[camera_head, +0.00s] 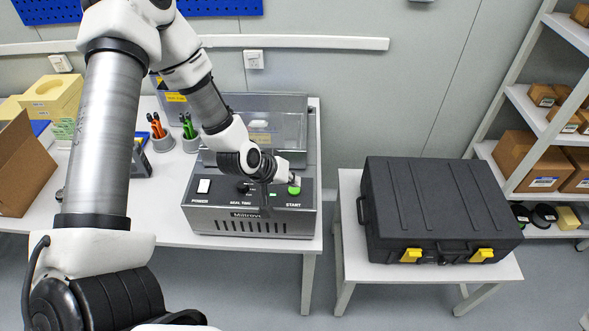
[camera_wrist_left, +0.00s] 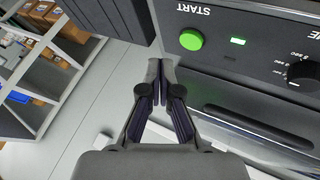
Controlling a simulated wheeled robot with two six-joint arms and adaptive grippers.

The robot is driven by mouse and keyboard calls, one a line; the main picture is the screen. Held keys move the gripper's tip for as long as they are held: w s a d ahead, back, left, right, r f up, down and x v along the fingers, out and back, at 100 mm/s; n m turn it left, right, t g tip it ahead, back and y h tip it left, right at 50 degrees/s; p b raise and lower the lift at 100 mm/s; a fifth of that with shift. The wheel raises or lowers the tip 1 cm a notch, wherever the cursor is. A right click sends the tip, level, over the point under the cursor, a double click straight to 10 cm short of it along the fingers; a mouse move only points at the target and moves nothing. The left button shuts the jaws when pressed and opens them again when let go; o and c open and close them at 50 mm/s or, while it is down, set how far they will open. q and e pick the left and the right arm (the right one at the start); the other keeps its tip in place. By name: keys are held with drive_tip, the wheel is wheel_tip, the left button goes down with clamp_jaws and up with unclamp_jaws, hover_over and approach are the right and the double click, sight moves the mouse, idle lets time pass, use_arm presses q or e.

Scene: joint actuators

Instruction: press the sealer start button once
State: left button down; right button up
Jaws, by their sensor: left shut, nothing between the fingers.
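The sealer (camera_head: 215,216) is a grey box with a dark control panel and a raised clear lid, standing on the white table. Its round green start button (camera_head: 294,190) is at the panel's right end, below the gripper's tip. The button shows whole in the left wrist view (camera_wrist_left: 190,40), beside the word START. My left gripper (camera_head: 293,179) is shut and empty, above the panel's right end. In the left wrist view its closed fingertips (camera_wrist_left: 161,62) appear just below and left of the button, with a visible gap. My right gripper is not in view.
A lit green indicator (camera_wrist_left: 238,41) and a black knob (camera_wrist_left: 301,73) are beside the button. A white power switch (camera_head: 204,186) is at the panel's left. A black case (camera_head: 435,210) sits on a side table to the right. Pen cups (camera_head: 162,142) stand left of the sealer.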

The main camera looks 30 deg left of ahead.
sight(292, 190)
use_arm(q)
drive_tip(key=shift+n+t, duration=0.4)
drive_tip(key=shift+t, duration=0.4)
drive_tip(key=w+a+r, duration=0.1)
drive_tip(key=r, duration=0.1)
drive_tip(key=w+a+r, duration=0.1)
drive_tip(key=w+r, duration=0.1)
drive_tip(key=shift+w+a, duration=0.15)
drive_tip(key=shift+w, duration=0.05)
drive_tip(key=shift+f, duration=0.15)
wheel_tip(292, 190, down, 9)
drive_tip(key=b, duration=0.8)
drive_tip(key=shift+r, duration=0.2)
drive_tip(key=shift+s+f, duration=0.1)
drive_tip(key=shift+f+b, duration=0.3)
drive_tip(key=shift+b, duration=0.1)
